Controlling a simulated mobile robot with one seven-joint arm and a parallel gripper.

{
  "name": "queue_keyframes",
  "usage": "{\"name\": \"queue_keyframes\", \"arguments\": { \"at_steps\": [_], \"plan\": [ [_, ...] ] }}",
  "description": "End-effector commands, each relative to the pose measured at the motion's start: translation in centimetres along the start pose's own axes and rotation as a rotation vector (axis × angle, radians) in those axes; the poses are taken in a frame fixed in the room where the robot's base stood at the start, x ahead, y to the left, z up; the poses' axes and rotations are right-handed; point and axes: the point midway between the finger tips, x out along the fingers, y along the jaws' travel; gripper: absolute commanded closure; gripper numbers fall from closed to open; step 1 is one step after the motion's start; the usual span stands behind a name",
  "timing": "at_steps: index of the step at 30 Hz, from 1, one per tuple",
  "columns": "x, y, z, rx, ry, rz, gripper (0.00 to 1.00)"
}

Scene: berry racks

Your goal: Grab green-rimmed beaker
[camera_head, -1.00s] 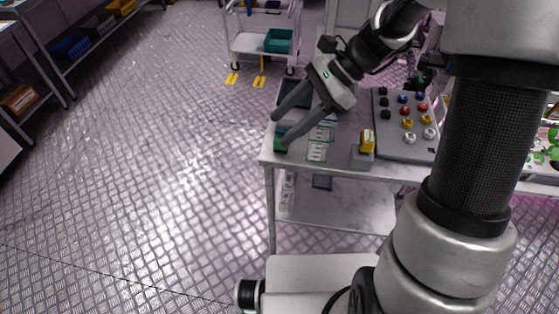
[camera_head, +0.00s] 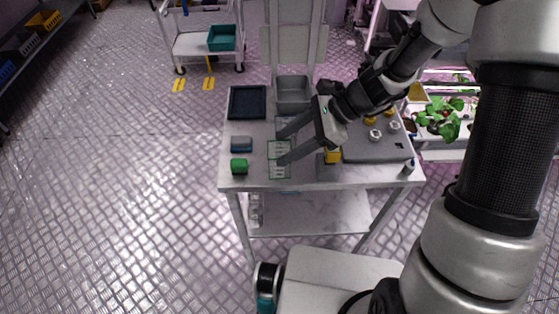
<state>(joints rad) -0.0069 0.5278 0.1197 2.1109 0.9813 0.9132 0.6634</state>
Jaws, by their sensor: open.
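I cannot make out a green-rimmed beaker for certain. A small green block-like item (camera_head: 239,167) sits at the front left of the white table (camera_head: 330,178), too small to tell what it is. My gripper (camera_head: 280,148) is open, its two dark fingers spread and pointing left above the table. It is to the right of the green item, over a pale panel with a green outline (camera_head: 279,171). I see nothing between the fingers. The arm and fingers hide part of the table behind them.
A blue-grey item (camera_head: 241,144) lies behind the green one. A dark tray (camera_head: 247,102) and a grey bin (camera_head: 293,91) stand at the back. A yellow item (camera_head: 333,156) and a grey knobbed panel (camera_head: 375,148) are at right. Floor at left is clear.

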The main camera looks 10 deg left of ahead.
Motion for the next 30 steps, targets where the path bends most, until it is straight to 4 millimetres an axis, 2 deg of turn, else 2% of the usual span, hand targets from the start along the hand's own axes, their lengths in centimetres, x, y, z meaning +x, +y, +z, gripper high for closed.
{"name": "queue_keyframes", "arguments": {
  "at_steps": [1,6,13,14,19,26,30],
  "plan": [
    [1.0,0.1,-0.1,0.001,-0.001,0.004,0.47],
    [2.7,0.1,-0.1,0.001,0.000,0.001,0.47],
    [2.8,0.0,-0.1,0.000,0.000,0.000,0.47],
    [2.8,0.0,-0.1,0.000,0.000,0.000,0.49],
    [2.8,0.0,-0.1,0.000,0.000,0.000,0.77],
    [2.8,0.0,0.0,0.000,0.000,0.000,0.78],
    [1.9,-0.1,0.8,-0.003,0.001,-0.003,0.78]
  ]
}}
